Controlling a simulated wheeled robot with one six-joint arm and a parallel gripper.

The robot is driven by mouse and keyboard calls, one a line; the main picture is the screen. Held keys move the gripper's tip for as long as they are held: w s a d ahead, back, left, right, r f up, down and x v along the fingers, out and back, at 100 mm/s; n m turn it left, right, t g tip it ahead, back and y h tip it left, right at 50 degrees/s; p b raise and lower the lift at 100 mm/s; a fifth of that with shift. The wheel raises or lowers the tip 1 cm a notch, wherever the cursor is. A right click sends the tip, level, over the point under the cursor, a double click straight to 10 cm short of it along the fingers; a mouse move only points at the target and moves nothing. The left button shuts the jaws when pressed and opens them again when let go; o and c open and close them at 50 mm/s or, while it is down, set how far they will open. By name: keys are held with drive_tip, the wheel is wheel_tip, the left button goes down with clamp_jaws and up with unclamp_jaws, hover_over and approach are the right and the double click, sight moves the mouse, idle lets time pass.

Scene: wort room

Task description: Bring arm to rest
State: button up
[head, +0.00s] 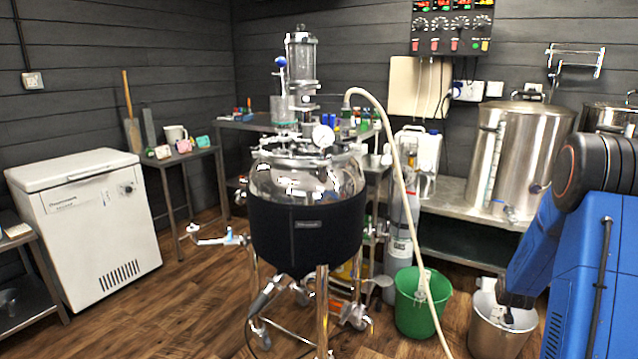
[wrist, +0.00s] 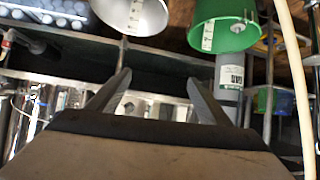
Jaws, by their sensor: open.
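My arm, blue with a dark joint, stands at the right edge of the head view and slopes down to the left. Its lower end is dark and overlaps the metal bucket (head: 503,335) in the picture. My gripper (wrist: 160,80) shows in the wrist view with its two dark fingers spread apart. Nothing is between the fingers. Beyond them are a dark gap and shiny metal surfaces. I cannot make out the fingers in the head view.
A green bucket (head: 424,303) stands left of the metal bucket; it also shows in the wrist view (wrist: 224,28). A jacketed vessel (head: 306,232) on a wheeled frame fills the middle. Steel kettles (head: 520,150) stand on a bench behind. Open wooden floor (head: 185,300) lies left.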

drive_tip(key=s+a+r+n+g+y, duration=0.1)
drive_tip(key=s+a+r, duration=0.7)
drive_tip(key=a+r, duration=0.15)
drive_tip(key=s+a+r+n+g+y, duration=0.1)
drive_tip(key=s+a+r+y, duration=0.1)
drive_tip(key=s+a+r, duration=0.8)
drive_tip(key=s+a+r+n+g, duration=0.1)
drive_tip(key=s+a, duration=0.3)
drive_tip(key=s, duration=0.5)
drive_tip(key=s+a+g+y, duration=0.1)
drive_tip(key=s+a, duration=0.4)
drive_tip(key=s, duration=0.5)
drive_tip(key=s+a+r+n+g, duration=0.1)
drive_tip(key=s+a, duration=0.4)
drive_tip(key=s, duration=0.4)
drive_tip(key=shift+s+a+r+n+g+y, duration=0.15)
drive_tip(key=shift+a+r+n+g+y, duration=0.15)
drive_tip(key=shift+r+y, duration=0.1)
drive_tip(key=shift+d, duration=0.1)
